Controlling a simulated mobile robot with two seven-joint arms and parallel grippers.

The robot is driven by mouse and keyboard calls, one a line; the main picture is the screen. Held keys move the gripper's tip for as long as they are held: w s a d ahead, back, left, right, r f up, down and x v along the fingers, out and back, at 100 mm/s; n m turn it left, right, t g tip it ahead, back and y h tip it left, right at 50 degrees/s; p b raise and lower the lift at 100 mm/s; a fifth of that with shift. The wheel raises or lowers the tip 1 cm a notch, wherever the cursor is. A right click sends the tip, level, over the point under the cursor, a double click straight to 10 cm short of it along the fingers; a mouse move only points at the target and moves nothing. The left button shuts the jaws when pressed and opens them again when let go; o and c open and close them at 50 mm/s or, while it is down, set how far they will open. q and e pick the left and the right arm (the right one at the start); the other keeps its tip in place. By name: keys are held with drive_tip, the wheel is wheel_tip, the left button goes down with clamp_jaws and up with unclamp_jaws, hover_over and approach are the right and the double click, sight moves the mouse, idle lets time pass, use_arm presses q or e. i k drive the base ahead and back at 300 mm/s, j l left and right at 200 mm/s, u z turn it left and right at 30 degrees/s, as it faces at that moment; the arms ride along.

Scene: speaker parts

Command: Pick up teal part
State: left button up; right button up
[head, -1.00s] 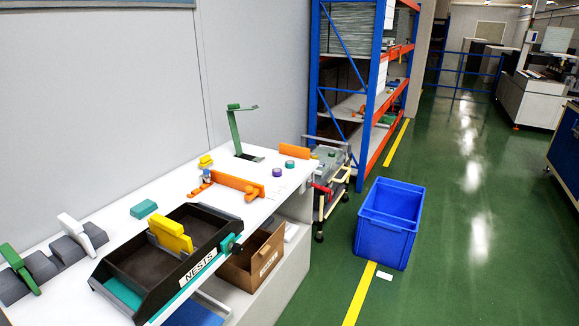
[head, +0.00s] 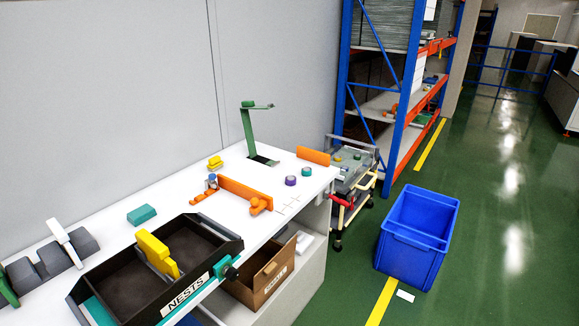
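A small teal block (head: 142,215) lies flat on the white workbench (head: 115,238), behind the black tray and to the right of the grey blocks. A smaller dark teal round piece (head: 306,172) sits near the bench's far right end, beside a purple one. Neither of my grippers is in the head view.
A black tray (head: 110,284) labelled NESTS holds a yellow piece (head: 157,252). Grey blocks (head: 55,257) stand at the left. Orange fixtures (head: 243,194) and a green stand (head: 249,133) occupy the bench's right. A blue crate (head: 417,240) is on the floor.

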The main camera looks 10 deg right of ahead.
sight(306, 171)
drive_tip(key=i+l+u, duration=0.45)
drive_tip(key=l, duration=0.25)
drive_tip(key=i+l+u, duration=0.25)
drive_tip(key=l, duration=0.15)
drive_tip(key=l+u, duration=0.25)
drive_tip(key=l, duration=0.15)
drive_tip(key=i+l+u, duration=0.25)
drive_tip(key=l, duration=0.2)
drive_tip(key=l+u, duration=0.2)
drive_tip(key=l, duration=0.25)
